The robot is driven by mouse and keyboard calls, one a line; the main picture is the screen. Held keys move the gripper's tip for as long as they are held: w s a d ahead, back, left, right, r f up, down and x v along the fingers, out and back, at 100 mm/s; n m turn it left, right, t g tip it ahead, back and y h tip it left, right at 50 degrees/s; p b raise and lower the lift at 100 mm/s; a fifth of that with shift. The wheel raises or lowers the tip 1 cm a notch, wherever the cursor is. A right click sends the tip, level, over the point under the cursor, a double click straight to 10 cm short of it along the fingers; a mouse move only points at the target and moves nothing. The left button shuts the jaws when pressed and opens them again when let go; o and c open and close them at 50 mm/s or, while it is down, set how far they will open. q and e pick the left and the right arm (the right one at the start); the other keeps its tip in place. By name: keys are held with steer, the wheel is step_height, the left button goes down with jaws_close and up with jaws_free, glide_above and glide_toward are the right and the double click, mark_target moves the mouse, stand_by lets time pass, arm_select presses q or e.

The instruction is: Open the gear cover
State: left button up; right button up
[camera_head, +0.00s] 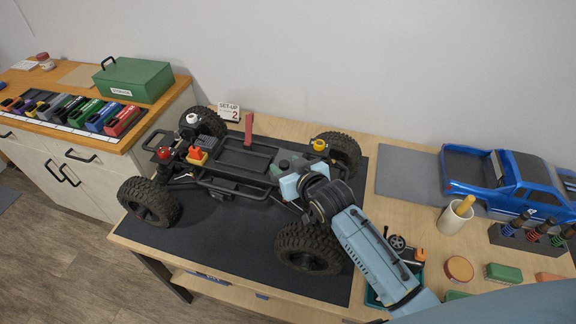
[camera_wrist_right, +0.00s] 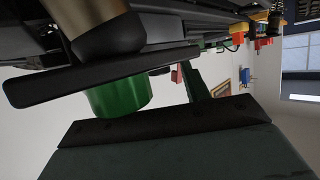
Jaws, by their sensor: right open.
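The RC crawler chassis (camera_head: 236,160) stands on its wheels on a dark mat. My right gripper (camera_head: 287,172) is at the chassis's right part, between the near and far right wheels. In the right wrist view its two dark fingers (camera_wrist_right: 140,98) are apart, with a green rounded part (camera_wrist_right: 118,96) between them. I cannot tell whether either finger touches that part, or whether it is the gear cover. The same area in the head view is partly hidden by my right wrist. My left gripper is not in view.
A red upright piece (camera_head: 248,130) rises from the chassis. A blue truck body (camera_head: 505,180) lies at the right. A white cup (camera_head: 455,216), round tin (camera_head: 459,269) and teal tray (camera_head: 372,297) are beside my right arm. A green toolbox (camera_head: 133,79) stands on the left cabinet.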

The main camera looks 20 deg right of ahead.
jaws_close()
steer(key=shift+w+r, duration=0.1)
stand_by(0.3)
